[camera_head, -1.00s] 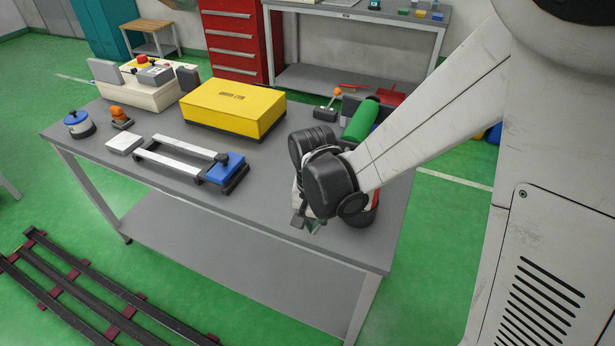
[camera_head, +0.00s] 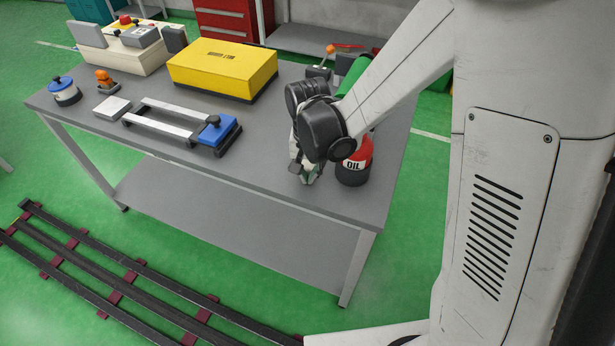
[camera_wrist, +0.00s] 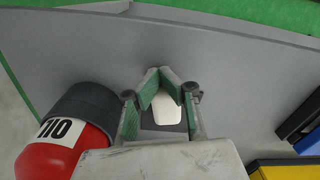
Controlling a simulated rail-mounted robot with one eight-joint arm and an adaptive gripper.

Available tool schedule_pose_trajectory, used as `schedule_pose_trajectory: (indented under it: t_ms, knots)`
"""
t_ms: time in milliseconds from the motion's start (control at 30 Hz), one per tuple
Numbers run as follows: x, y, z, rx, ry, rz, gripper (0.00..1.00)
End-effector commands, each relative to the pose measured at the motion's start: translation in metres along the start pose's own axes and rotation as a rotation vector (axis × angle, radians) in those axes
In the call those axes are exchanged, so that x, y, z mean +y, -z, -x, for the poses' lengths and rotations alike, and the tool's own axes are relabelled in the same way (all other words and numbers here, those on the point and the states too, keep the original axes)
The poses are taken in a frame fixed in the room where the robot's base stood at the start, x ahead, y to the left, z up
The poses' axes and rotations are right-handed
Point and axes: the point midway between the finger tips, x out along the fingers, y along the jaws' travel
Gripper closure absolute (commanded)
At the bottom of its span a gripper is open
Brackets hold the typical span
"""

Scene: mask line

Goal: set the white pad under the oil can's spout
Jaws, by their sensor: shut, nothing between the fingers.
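The red oil can (camera_head: 355,163) stands near the table's front right, partly behind my wrist. In the wrist view its red body and dark base (camera_wrist: 85,106) are at left; its spout is hidden. My gripper (camera_head: 306,177) is low over the table, just left of the can. In the wrist view, its green-lined fingers (camera_wrist: 161,76) are shut and empty. A white rounded piece (camera_wrist: 167,108) with a dark patch around it shows between the finger links; I cannot tell whether it is the pad. A flat white square (camera_head: 112,107) lies at the table's left.
A frame with white bars and a blue block (camera_head: 220,132) lies left of my gripper. The yellow box (camera_head: 223,68) is behind it. A blue-lidded pot (camera_head: 66,91) and an orange-knobbed item (camera_head: 106,79) stand at left. The table's front edge is close.

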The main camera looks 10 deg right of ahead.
Motion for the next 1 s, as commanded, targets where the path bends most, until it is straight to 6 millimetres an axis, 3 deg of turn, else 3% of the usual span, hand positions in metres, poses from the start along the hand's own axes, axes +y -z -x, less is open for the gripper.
schedule_pose_trajectory:
  t_ms: [133, 467, 633, 800, 1000]
  knots:
    - [0.0, 0.015, -0.002, 0.0, 0.0, -0.001, 1.0]
    - [0.0, 0.014, 0.0, 0.0, 0.0, 0.0, 1.0]
    - [0.0, 0.003, -0.001, 0.0, 0.0, -0.001, 1.0]
    - [0.0, -0.026, -0.002, 0.0, 0.0, -0.004, 1.0]
    - [0.0, -0.023, 0.043, 0.0, 0.0, -0.007, 1.0]
